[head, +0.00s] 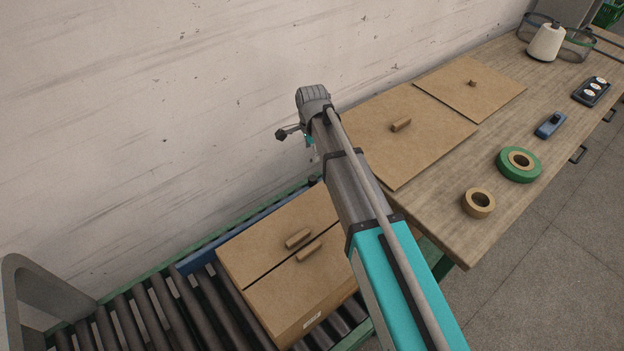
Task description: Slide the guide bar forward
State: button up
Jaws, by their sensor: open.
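A blue bar (246,228), which looks like the guide bar, runs along the wall side of the roller conveyor, just inside the green frame. Its near end shows beside the rollers. Its far part passes behind the cardboard box and my arm. My gripper (284,134) is at the end of my arm, in front of the wall and well above the bar, apart from it. It is small in the picture and partly hidden by my wrist. It is open and I see nothing held in it.
A closed cardboard box (285,267) sits on the rollers (142,318) close to the bar. A wooden table (452,220) at the right holds flat cardboard pieces (412,135), tape rolls (519,163), a blue tool (550,125) and a yarn cone (546,42). The wall bounds the back.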

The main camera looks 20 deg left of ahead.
aim_at(312, 178)
jog(key=shift+f+b, duration=6.65)
jog(key=shift+f, duration=0.15)
